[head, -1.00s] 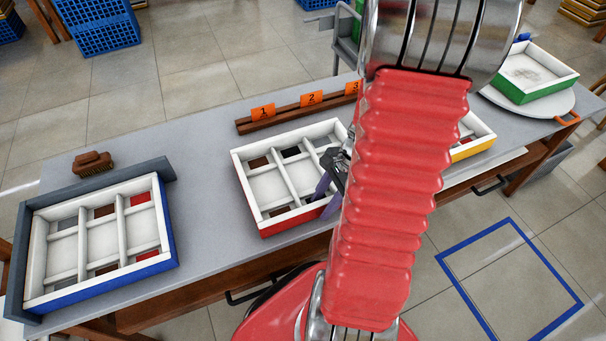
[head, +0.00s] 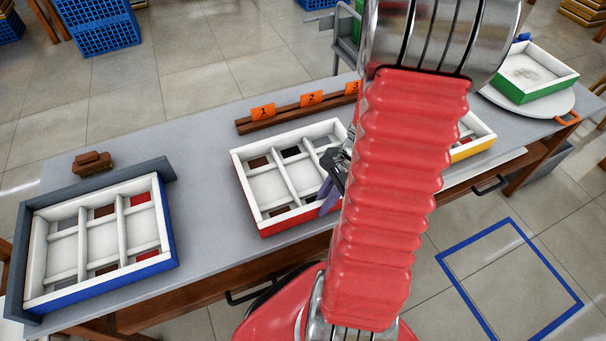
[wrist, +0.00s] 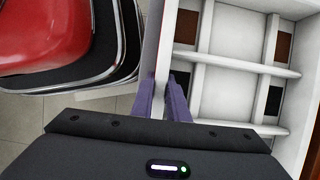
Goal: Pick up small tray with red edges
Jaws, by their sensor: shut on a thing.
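The small tray with red edges (head: 265,186) lies on the grey table, left of my red arm in the head view. It is white inside with several compartments, and its front edge is red. In the wrist view its white wall (wrist: 163,45) runs between the purple fingers of my gripper (wrist: 166,98). My gripper (head: 332,192) is shut on the tray's wall at its near right side. My arm hides the tray's right end in the head view.
A blue-edged tray (head: 100,290) sits in a grey corner frame at left, with a brush (head: 92,163) behind it. A rack with orange number tags (head: 311,98) stands behind the red-edged tray. Yellow-edged (head: 474,146) and green-edged (head: 540,90) trays are at right.

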